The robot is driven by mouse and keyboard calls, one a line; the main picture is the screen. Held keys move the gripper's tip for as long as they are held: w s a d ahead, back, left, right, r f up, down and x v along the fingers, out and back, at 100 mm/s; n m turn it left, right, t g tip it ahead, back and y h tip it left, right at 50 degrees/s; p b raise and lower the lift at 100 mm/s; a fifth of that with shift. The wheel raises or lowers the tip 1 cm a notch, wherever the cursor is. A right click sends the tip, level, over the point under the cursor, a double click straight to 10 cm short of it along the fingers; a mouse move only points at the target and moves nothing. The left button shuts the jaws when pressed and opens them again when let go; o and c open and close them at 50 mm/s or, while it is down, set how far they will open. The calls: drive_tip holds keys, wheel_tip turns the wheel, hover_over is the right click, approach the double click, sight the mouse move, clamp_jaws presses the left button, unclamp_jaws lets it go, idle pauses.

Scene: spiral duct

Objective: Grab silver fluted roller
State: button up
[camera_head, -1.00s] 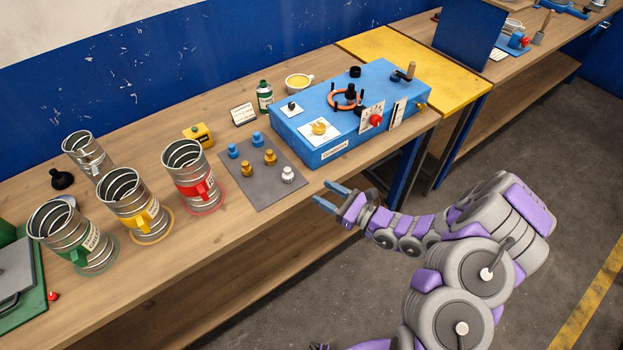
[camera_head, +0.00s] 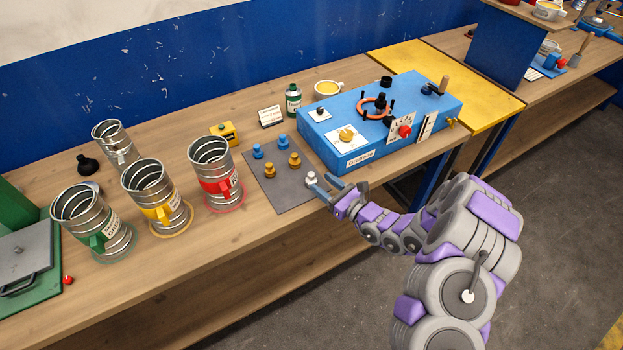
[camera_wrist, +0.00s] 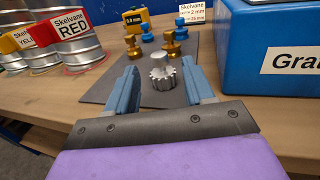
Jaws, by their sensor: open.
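The silver fluted roller (camera_wrist: 162,74) stands upright on the grey mat (camera_wrist: 110,92), with toothed sides and a knob on top. In the wrist view it lies between and just beyond the two blue fingers of my gripper (camera_wrist: 164,88), which is open and empty. In the head view the roller (camera_head: 311,179) is at the mat's front right corner, partly hidden by my gripper (camera_head: 318,187). I cannot tell whether a finger touches it.
Brass rollers (camera_head: 295,160) and blue rollers (camera_head: 257,151) stand farther back on the mat. A blue machine box (camera_head: 345,145) is close on the right. Duct cans, including a red-labelled one (camera_head: 212,165), stand left. The bench's front edge is near my arm.

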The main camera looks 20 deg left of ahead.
sight(314, 177)
drive_tip(key=b+x, duration=0.1)
drive_tip(key=x, duration=0.5)
clamp_jaws()
idle(0.5)
